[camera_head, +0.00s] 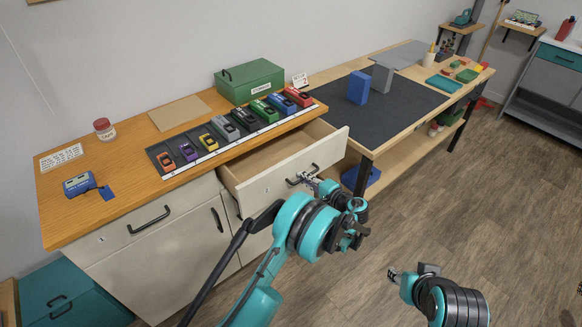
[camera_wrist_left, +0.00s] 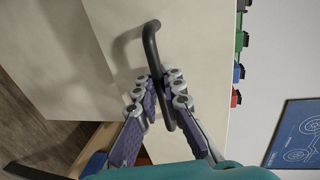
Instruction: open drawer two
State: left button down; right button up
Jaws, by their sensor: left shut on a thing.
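The right-hand top drawer (camera_head: 282,188) of the wooden-topped cabinet stands pulled out, and its empty-looking inside shows. I cannot read a number on its front. My left gripper (camera_head: 308,180) is at the dark bar handle (camera_head: 317,168) of this drawer. In the left wrist view the fingers (camera_wrist_left: 160,98) are closed around the lower part of the handle (camera_wrist_left: 150,45), against the pale drawer front (camera_wrist_left: 85,50). The left top drawer (camera_head: 150,222) is shut. My right gripper (camera_head: 393,275) is low over the floor, away from the cabinet; its jaws are too small to read.
A workbench with a dark mat (camera_head: 400,105) stands to the right. The wooden floor (camera_head: 500,200) at right is clear.

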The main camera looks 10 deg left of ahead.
pick_arm(q)
jog(key=f+v, duration=0.3)
jog(key=v, duration=1)
jog(key=shift+s+d, duration=0.35)
jog(key=shift+d, duration=0.15)
jog(key=c, duration=1.9)
grip_release()
jog(key=shift+r, duration=0.15)
